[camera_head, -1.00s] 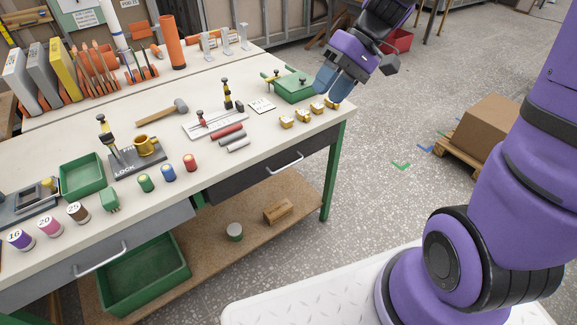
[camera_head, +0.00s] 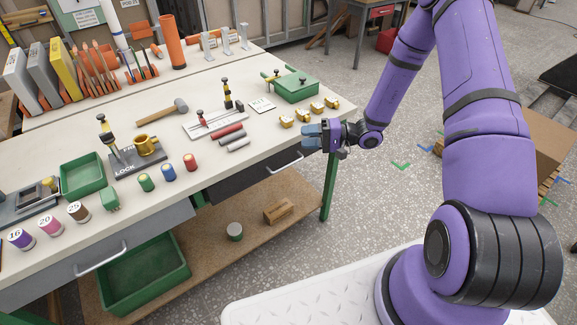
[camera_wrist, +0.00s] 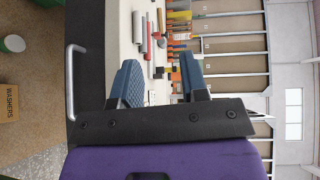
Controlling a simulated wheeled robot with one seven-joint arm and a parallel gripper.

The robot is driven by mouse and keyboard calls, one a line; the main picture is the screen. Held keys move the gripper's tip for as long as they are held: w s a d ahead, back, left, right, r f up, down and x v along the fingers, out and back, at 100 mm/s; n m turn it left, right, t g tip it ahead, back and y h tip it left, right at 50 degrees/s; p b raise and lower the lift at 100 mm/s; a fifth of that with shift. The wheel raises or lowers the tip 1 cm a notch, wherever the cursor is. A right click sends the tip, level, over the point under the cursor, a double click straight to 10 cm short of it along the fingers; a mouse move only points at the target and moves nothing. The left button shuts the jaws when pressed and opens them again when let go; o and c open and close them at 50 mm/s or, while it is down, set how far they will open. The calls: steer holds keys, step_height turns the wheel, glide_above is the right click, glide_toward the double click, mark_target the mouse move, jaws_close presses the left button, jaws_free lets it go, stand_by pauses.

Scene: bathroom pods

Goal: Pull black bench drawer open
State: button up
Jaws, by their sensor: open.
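The black bench drawer (camera_head: 232,186) is under the right part of the bench top, and its front looks flush with the bench. Its silver bar handle (camera_head: 285,163) is on the front. My gripper (camera_head: 310,138) is at the bench's right front edge, just right of and above the handle, and apart from it. In the wrist view the drawer's dark front (camera_wrist: 88,50) and the handle (camera_wrist: 72,82) lie left of my open blue fingers (camera_wrist: 160,85). Nothing is between the fingers.
The bench top (camera_head: 110,222) holds brass parts (camera_head: 302,112), rods, a hammer and a green box (camera_head: 296,88) near the edge. A grey drawer (camera_head: 120,255) is at left. The floor in front of the black drawer is clear.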

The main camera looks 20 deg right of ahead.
mark_target(290, 166)
steer(key=d+f+m+t+h, duration=0.35)
steer(key=f+m+t, duration=0.35)
steer(key=f, duration=1.2)
steer(key=shift+n+t+h, duration=0.3)
steer(key=shift+t+h, duration=0.15)
steer(key=shift+t, duration=0.25)
steer(key=x, duration=1)
steer(key=shift+w+a+r, duration=0.1)
steer(key=shift+a+r, duration=0.05)
steer(key=shift+a, duration=0.15)
jaws_close()
